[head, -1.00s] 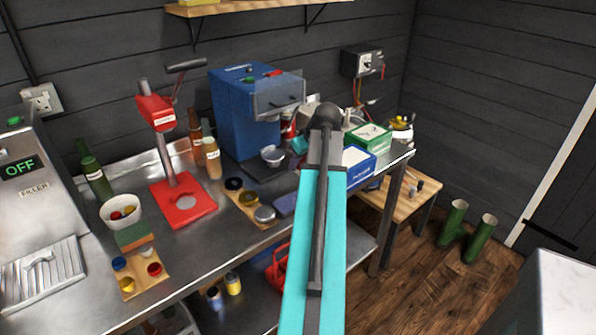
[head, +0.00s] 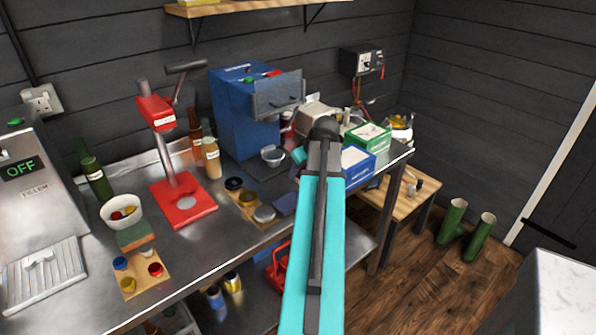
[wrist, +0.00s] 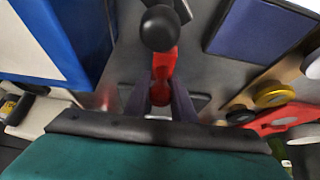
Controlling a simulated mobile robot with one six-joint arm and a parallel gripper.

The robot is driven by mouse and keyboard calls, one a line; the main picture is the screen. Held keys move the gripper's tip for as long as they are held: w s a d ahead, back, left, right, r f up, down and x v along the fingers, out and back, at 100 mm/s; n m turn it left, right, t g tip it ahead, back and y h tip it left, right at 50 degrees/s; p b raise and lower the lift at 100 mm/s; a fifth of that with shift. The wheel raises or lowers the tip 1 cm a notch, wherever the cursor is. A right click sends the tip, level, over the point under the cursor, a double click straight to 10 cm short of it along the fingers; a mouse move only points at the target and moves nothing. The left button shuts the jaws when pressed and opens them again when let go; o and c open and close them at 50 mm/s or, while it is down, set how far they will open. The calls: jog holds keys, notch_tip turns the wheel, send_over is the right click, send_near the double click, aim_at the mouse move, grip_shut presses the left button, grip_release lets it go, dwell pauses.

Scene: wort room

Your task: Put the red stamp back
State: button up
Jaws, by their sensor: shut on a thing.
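In the wrist view the red stamp (wrist: 162,66) has a red body and a round black knob, which is at the top of the picture. My gripper (wrist: 161,98) is shut on the red stamp, with a dark finger on each side of its red body. The stamp is over or on the grey steel bench; I cannot tell whether it touches. In the head view my arm hides the stamp and the fingers. A dark blue-violet pad (wrist: 255,25) lies to the right in the wrist view and near the bench's front edge in the head view (head: 286,204).
A blue and white box (head: 357,165) stands right of my arm, close beside the gripper in the wrist view (wrist: 65,40). A wooden strip with round pots (head: 243,198) and a red bench press (head: 183,205) are to the left. A blue machine (head: 243,120) stands behind.

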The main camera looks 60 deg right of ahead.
jog(key=shift+f, duration=0.15)
jog(key=o, duration=0.8)
jog(key=shift+o, duration=0.2)
jog(key=b+v, duration=0.1)
jog(key=v, duration=1.1)
jog(key=shift+b, duration=0.35)
